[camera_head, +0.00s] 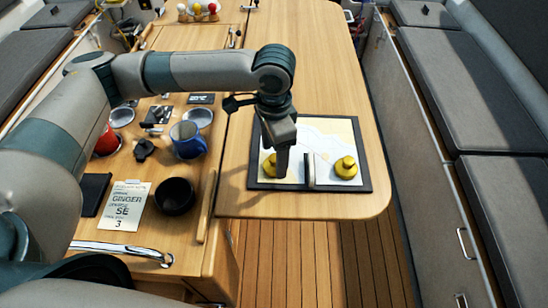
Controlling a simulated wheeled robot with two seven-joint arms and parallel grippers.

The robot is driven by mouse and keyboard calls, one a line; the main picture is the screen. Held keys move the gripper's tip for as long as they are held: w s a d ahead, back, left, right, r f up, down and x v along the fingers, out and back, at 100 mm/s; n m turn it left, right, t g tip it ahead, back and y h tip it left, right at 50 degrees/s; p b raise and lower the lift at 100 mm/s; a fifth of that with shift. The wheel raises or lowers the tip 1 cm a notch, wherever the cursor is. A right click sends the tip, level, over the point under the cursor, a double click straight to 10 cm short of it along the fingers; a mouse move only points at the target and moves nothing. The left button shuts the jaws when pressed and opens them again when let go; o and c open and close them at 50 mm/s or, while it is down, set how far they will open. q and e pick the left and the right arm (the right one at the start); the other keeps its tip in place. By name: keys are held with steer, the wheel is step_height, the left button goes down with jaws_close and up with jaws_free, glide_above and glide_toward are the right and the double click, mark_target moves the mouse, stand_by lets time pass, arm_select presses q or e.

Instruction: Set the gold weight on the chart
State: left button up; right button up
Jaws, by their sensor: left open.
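The chart (326,133) is a pale sheet with a dark border, lying on the wooden table. Two gold weights rest on it: one near its left edge (269,166) and one near its right edge (346,168). My left gripper (283,174) is open and points down over the chart's left half, right beside the left weight and partly overlapping it in the picture. I cannot tell whether it touches that weight. A narrow dark and pale upright piece (309,170) shows between the weights; what it is stays unclear. My right gripper is not in view.
On the left part of the table are a blue mug (187,140), a black bowl (176,196), a note card (125,205), a red mug (107,141) and small dark items. Grey cushioned benches (470,90) flank the table. Bare wood lies beyond the chart.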

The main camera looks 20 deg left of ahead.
mark_target(274, 158)
arm_select(q)
step_height(274, 158, up, 10)
steer(key=b, duration=0.2)
stand_by(0.5)
steer(key=shift+r, duration=0.2)
